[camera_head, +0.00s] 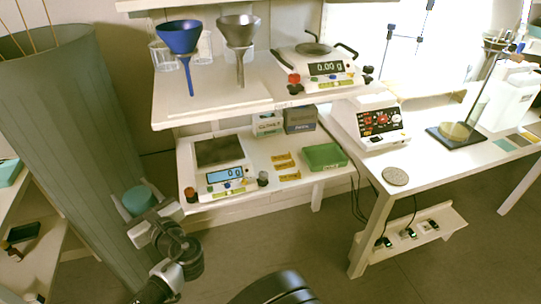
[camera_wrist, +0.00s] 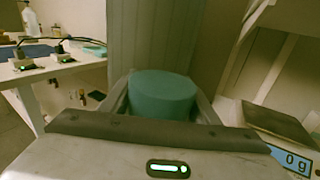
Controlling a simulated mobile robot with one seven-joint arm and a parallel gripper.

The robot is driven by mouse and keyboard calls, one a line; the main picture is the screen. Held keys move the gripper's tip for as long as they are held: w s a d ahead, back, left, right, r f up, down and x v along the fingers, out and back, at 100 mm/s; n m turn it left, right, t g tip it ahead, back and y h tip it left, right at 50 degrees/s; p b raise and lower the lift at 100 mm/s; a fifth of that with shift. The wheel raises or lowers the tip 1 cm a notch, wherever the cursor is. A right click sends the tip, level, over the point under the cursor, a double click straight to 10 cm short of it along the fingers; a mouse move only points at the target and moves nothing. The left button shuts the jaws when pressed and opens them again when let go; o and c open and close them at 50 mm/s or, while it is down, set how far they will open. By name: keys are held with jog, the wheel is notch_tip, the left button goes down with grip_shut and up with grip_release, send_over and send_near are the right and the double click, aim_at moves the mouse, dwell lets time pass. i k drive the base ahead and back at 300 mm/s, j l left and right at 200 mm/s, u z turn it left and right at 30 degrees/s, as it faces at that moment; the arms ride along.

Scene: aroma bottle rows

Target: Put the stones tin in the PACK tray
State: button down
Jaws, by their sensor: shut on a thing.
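A teal round tin (camera_head: 139,199) is held by my gripper (camera_head: 140,208) at the lower left, in front of the grey-green column. In the wrist view the tin (camera_wrist: 163,93) sits upright between the two fingers of my gripper (camera_wrist: 163,108), which are shut on its sides. No lettering on the tin can be read. A green tray (camera_head: 325,157) lies on the lower shelf, right of the weighing scale and well to the right of my gripper. I cannot read any PACK marking on it.
A scale (camera_head: 222,165) with small coloured jars by it stands on the lower shelf. Yellow labels (camera_head: 284,160) lie between scale and tray. The upper shelf (camera_head: 200,105) holds funnels and another scale, overhanging part of the lower shelf. A white table (camera_head: 420,170) stands right.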

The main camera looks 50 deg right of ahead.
aim_at(323, 159)
jog(key=z, duration=2.55)
jog(key=i+l, duration=0.1)
jog(key=l, duration=0.2)
jog(key=i+l, duration=0.1)
jog(key=l, duration=0.15)
jog(key=i+l+z, duration=0.1)
jog(key=l, duration=0.2)
jog(key=i+j, duration=0.2)
jog(key=i, duration=0.35)
